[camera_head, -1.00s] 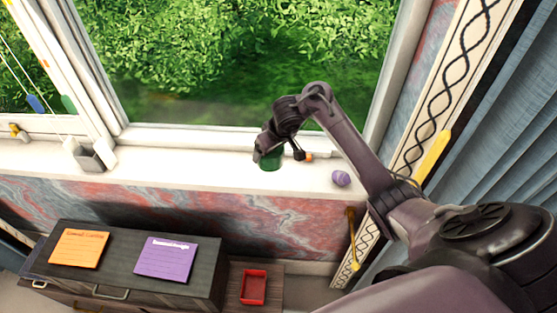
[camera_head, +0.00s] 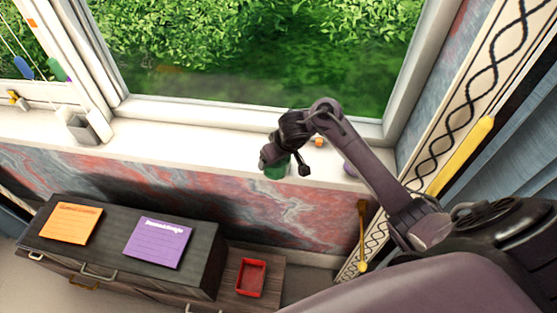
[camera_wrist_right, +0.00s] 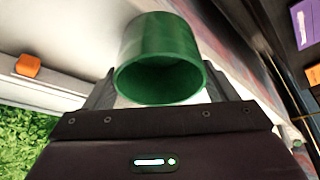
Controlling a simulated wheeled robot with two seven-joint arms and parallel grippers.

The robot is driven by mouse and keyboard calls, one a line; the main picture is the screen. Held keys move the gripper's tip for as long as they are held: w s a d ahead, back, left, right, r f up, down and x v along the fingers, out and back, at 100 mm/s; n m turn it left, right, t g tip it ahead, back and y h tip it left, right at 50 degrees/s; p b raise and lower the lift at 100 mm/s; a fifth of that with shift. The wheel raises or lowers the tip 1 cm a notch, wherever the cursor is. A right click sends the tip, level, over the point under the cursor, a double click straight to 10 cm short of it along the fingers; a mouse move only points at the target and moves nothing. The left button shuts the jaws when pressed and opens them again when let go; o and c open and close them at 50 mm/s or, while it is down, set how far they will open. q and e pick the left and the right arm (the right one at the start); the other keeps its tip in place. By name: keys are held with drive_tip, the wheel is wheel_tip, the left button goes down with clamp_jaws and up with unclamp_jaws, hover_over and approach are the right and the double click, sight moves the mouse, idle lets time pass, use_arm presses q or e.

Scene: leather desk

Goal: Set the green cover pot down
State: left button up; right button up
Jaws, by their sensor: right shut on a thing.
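The green cover pot (camera_head: 277,170) is near the front edge of the white windowsill, partly hidden by my right gripper (camera_head: 271,160) in the head view. In the right wrist view the pot (camera_wrist_right: 160,50) sits between the two fingers of my right gripper (camera_wrist_right: 160,85), which is shut on it. Its open, hollow mouth faces the camera. Whether its base touches the sill cannot be told. My left gripper is not in view.
The sill between holder and pot is clear. A red tray (camera_head: 251,278) sits below, beside a dark cabinet (camera_head: 115,235).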

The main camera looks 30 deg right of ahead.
drive_tip(key=shift+s+a, duration=0.2)
drive_tip(key=o, duration=1.1)
drive_tip(key=shift+c, duration=0.2)
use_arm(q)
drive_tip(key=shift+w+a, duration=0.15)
use_arm(e)
drive_tip(key=shift+w, duration=0.1)
